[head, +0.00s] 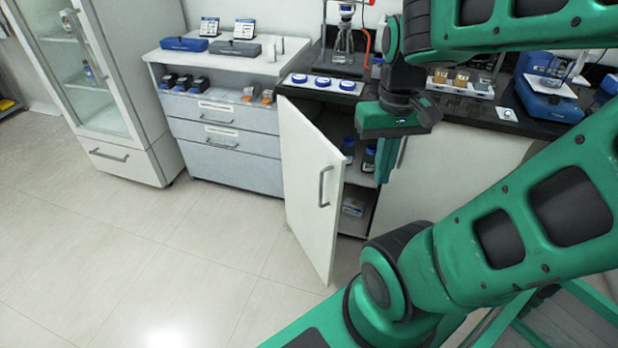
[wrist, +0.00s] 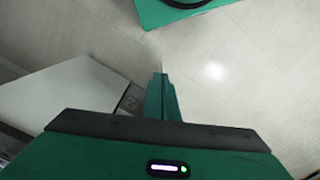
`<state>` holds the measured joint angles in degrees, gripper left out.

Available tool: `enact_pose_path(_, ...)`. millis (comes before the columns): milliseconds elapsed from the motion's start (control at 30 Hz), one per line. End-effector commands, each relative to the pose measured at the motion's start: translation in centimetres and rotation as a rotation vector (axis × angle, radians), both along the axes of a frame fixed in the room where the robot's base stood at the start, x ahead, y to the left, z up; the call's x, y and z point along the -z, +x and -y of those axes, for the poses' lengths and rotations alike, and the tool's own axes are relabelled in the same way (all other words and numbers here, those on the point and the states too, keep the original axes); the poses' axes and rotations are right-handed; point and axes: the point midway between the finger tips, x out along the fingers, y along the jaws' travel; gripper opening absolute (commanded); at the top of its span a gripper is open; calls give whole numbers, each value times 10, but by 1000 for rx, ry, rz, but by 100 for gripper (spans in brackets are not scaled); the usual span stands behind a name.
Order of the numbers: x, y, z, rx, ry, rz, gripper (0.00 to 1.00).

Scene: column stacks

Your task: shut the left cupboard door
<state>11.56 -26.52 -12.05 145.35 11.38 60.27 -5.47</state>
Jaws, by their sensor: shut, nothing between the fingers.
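The left cupboard door (head: 307,185) is a white panel with a grey bar handle (head: 324,187). It stands open in the head view, swung out from the cupboard over the floor. Behind it the cupboard's inside (head: 352,204) shows shelves with blue-capped bottles. My gripper (head: 391,172) is to the right of the door, in front of the cupboard, partly hidden by its own green body. In the wrist view its fingers (wrist: 162,97) are shut together and empty. A pale panel (wrist: 75,85) lies left of them; I cannot tell which cupboard part it is. I see no clear contact with the door.
Grey drawers (head: 225,140) stand left of the cupboard, and a tall glass-fronted cabinet (head: 85,75) stands further left. The dark worktop (head: 475,112) above the cupboard bears glassware and instruments. The tiled floor (head: 170,250) left of the door is clear.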

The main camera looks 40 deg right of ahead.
Motion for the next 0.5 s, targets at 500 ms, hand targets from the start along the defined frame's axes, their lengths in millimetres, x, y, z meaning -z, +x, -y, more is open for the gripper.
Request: enact_pose_path(500,34,175,-9,-805,-56,-158,0)
